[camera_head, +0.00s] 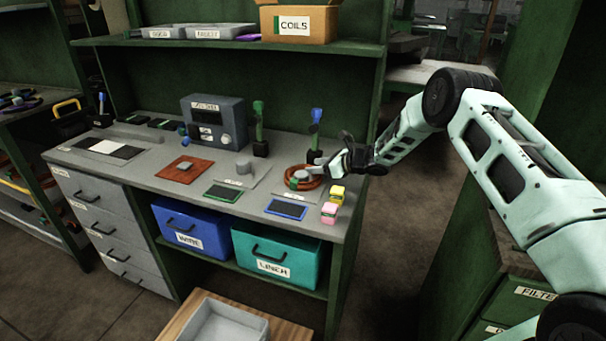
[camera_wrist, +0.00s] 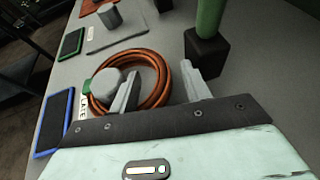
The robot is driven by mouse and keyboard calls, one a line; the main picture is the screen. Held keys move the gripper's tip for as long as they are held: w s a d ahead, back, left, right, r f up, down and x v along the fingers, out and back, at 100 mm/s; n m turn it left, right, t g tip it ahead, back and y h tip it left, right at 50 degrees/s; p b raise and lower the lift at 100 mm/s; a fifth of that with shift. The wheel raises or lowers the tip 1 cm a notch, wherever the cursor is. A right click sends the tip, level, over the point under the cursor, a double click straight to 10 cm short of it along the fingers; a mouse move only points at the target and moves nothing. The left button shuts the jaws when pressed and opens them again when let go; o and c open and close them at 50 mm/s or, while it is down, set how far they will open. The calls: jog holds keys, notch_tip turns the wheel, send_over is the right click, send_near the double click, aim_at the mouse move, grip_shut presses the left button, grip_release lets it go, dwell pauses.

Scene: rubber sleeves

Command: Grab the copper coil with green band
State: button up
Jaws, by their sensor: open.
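The copper coil (camera_wrist: 158,72) lies flat on the grey bench around a short grey post; it also shows in the head view (camera_head: 316,183). Its green band (camera_wrist: 88,88) is at the coil's left side in the wrist view. My gripper (camera_wrist: 160,85) is open, with its two fingers spread over the near right part of the coil. The left finger overlaps the coil in the picture, and the right finger is just to the right of it. I cannot tell whether either finger touches the coil. In the head view my gripper (camera_head: 335,162) is at the coil's right.
A black block with a green post (camera_wrist: 205,50) stands close behind the right finger. A blue-edged pad (camera_head: 286,208) and yellow and pink blocks (camera_head: 333,204) lie near the bench's front edge. A grey device (camera_head: 213,121) stands farther left. A shelf with a coils box (camera_head: 299,25) is above.

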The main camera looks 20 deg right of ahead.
jog(key=shift+w+a+f, duration=0.25)
jog(key=shift+w+a, duration=0.15)
jog(key=shift+w, duration=0.1)
jog(key=shift+s, duration=0.1)
grip_shut()
